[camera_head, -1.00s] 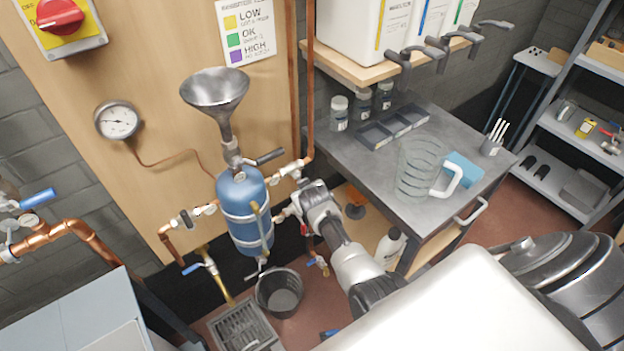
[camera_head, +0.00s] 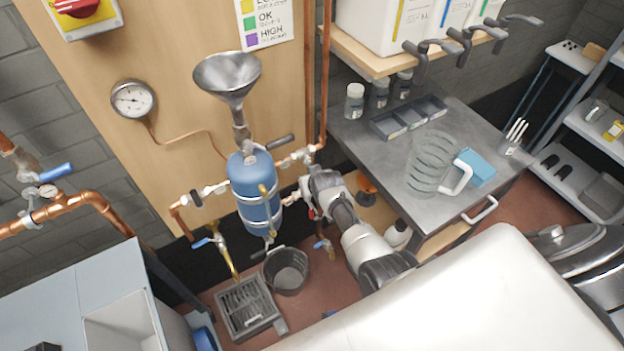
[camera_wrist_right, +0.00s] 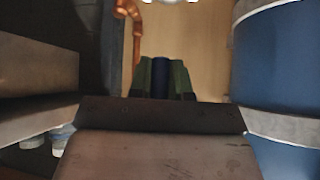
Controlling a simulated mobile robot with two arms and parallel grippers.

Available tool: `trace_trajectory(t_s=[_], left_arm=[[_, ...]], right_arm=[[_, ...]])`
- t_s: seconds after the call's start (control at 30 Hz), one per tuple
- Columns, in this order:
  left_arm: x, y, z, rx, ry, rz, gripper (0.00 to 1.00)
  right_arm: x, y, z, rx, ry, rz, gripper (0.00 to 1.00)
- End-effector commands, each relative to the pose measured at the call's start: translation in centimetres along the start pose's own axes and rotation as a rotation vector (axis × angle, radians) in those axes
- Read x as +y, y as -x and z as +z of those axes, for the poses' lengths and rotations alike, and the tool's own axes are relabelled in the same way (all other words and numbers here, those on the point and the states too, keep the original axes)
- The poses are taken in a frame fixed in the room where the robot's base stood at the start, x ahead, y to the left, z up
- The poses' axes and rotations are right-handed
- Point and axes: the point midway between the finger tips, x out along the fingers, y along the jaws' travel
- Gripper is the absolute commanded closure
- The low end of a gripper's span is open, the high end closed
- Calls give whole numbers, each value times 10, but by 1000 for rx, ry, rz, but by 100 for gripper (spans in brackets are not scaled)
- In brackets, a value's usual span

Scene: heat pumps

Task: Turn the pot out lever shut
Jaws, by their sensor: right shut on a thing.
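The pot is a blue upright cylinder (camera_head: 254,188) with pale bands and a metal funnel (camera_head: 228,78) above it, in front of the wooden board. My right gripper (camera_head: 308,194) is close beside the pot's right side, at the pipe fittings. In the right wrist view its green-padded fingers (camera_wrist_right: 162,80) are shut on a dark blue lever handle (camera_wrist_right: 160,76), with the pot (camera_wrist_right: 288,75) close on the right. The valve body and the lever's angle are hidden by the gripper. My left gripper is not in view.
A black bucket (camera_head: 286,269) and a floor drain grate (camera_head: 247,306) are below the pot. A grey workbench (camera_head: 385,150) with a glass jug (camera_head: 430,162) stands to the right. Copper pipes with a blue-handled valve (camera_head: 56,171) are at the left.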

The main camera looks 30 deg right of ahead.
Motion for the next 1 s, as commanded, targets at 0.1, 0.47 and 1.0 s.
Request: trace_trajectory(t_s=[0.1, 0.47, 1.0], left_arm=[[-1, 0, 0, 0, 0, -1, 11], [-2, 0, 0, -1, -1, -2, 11], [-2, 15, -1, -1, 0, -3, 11]], right_arm=[[-2, 0, 2, -4, -10, -4, 68], [-1, 1, 0, -1, -4, -2, 57], [-1, 68, 0, 0, -4, -2, 57]])
